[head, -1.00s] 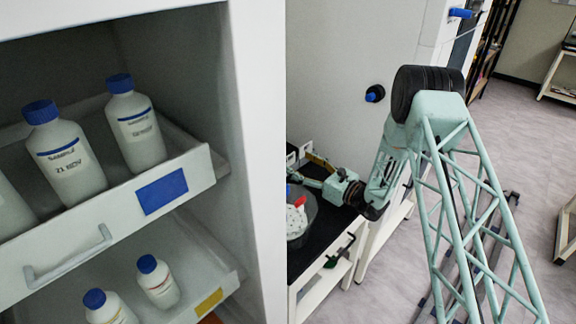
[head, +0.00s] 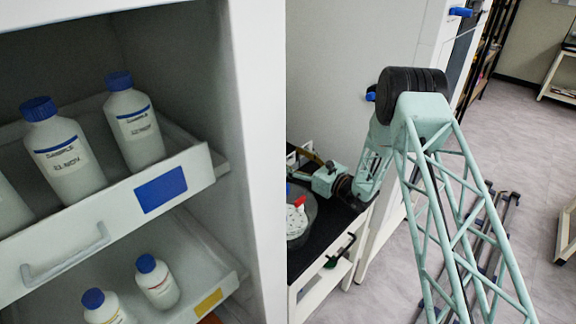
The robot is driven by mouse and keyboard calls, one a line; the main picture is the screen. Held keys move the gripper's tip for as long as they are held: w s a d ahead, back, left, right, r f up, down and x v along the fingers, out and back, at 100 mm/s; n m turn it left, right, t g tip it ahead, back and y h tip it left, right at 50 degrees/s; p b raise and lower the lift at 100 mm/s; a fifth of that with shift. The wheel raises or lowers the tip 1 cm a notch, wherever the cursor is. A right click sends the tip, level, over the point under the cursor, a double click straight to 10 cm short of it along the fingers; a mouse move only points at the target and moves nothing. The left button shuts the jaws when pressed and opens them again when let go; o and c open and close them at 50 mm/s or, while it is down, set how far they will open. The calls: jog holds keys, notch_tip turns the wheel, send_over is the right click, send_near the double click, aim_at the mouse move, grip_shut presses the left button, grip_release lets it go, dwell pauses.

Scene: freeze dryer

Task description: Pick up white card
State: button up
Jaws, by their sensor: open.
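I cannot make out a white card in the head view. My arm reaches down to the left over the black bench top (head: 325,222). Its wrist end is small and partly cut off behind the edge of the white cabinet (head: 262,150). My gripper's fingers are hidden or too small to tell there, and I see nothing held.
White bottles with blue caps (head: 62,150) stand in the cabinet's upper drawer (head: 95,235). Smaller bottles (head: 157,282) stand in the lower drawer (head: 215,275). A round container (head: 308,205) with white and red contents sits on the bench. Floor (head: 525,150) is open at right.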

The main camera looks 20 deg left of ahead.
jog(key=shift+c, duration=0.7)
jog(key=c, duration=0.8)
jog(key=shift+o, duration=0.2)
jog(key=shift+r, duration=0.15)
notch_tip(320, 180, up, 10)
jog(key=p, duration=0.1)
jog(key=shift+o, duration=0.5)
jog(key=c, duration=0.3)
jog(key=shift+d+f, duration=0.1)
jog(key=shift+f, duration=0.1)
